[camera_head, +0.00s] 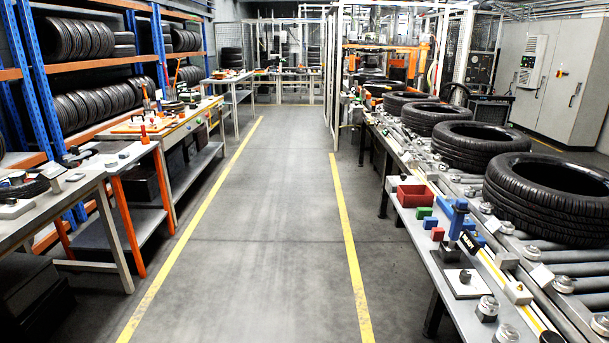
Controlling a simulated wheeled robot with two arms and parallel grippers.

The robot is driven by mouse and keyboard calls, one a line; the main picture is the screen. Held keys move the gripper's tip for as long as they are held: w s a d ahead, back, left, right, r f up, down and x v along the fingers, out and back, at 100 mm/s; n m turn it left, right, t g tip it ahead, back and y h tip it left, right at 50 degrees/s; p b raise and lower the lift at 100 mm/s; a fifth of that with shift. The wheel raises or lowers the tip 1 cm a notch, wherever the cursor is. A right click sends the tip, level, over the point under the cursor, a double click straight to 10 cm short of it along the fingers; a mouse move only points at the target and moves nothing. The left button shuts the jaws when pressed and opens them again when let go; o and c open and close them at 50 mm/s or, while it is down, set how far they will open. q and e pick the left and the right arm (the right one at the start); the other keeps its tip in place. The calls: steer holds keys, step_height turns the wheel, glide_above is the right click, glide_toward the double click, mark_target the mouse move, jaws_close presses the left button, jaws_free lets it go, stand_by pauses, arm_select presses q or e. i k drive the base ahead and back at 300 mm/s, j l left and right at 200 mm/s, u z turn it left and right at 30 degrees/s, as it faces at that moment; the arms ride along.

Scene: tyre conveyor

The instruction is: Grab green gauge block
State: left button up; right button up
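A small green block (423,212) sits on the grey bench (447,271) along the right side, just in front of a red bin (416,196). A blue block (430,222) and a red block (437,234) stand close by it, nearer to me, roughly in a row. Neither of my grippers is in view, so nothing shows near the green block.
A blue upright fixture (458,218) stands right of the blocks. Behind the bench, a roller conveyor carries several tyres (551,198). A clear grey aisle (240,240) with yellow lines lies between this bench and the left workbenches (50,205). Tyre racks (75,80) stand far left.

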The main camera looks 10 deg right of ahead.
mark_target(421, 212)
steer(key=i+z, duration=0.25)
steer(key=i, duration=0.4)
steer(key=i+z, duration=0.25)
steer(key=i, duration=0.4)
steer(key=i+j+z, duration=0.25)
steer(key=i, duration=0.4)
steer(key=i+j+z, duration=0.3)
steer(key=i, duration=0.15)
steer(key=i+j+z, duration=0.3)
steer(key=i, duration=0.15)
steer(key=z, duration=0.9)
